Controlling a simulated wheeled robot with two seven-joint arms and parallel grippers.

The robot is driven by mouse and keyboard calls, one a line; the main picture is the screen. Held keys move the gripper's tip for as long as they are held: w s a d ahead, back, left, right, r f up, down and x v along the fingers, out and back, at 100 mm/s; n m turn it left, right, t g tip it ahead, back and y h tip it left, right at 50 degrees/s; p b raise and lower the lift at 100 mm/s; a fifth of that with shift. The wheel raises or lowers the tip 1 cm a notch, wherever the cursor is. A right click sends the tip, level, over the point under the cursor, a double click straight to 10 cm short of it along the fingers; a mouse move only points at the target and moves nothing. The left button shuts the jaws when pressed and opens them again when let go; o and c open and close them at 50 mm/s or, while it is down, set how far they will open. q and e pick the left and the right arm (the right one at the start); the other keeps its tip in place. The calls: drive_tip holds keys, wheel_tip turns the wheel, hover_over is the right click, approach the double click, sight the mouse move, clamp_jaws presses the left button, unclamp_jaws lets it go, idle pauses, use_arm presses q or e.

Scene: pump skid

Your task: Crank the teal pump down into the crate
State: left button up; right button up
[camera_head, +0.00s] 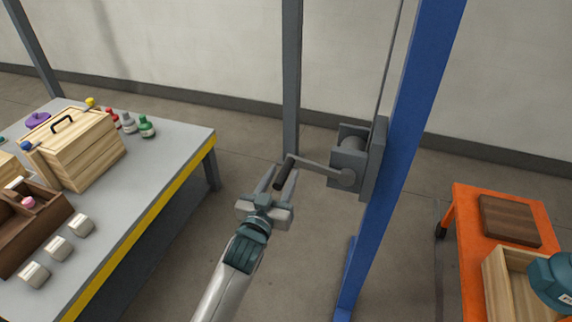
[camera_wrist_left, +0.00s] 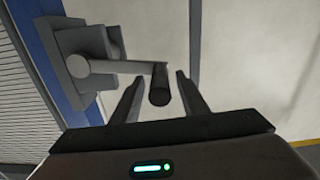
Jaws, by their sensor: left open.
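The winch (camera_head: 352,160) is a grey box on a blue post, with a crank arm (camera_head: 318,167) reaching left to a dark handle (camera_head: 284,172). My left gripper (camera_head: 281,182) is open at the handle. In the left wrist view the handle (camera_wrist_left: 160,84) lies between the two fingers (camera_wrist_left: 158,97), with a gap on each side. The teal pump (camera_head: 553,280) is at the right edge, partly cut off, at the wooden crate (camera_head: 497,291). I cannot tell whether it hangs above the crate or rests on it. My right gripper is not in view.
The crate stands on an orange cart (camera_head: 467,262) with a dark wooden board (camera_head: 509,220). The blue post (camera_head: 398,150) rises beside the winch. A grey bench (camera_head: 150,190) at left holds a wooden box (camera_head: 88,150), bottles and metal cups. Floor between bench and post is clear.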

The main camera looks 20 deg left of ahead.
sight(286, 169)
use_arm(q)
drive_tip(key=shift+w+p, duration=0.35)
drive_tip(key=shift+w, duration=1.4)
clamp_jaws()
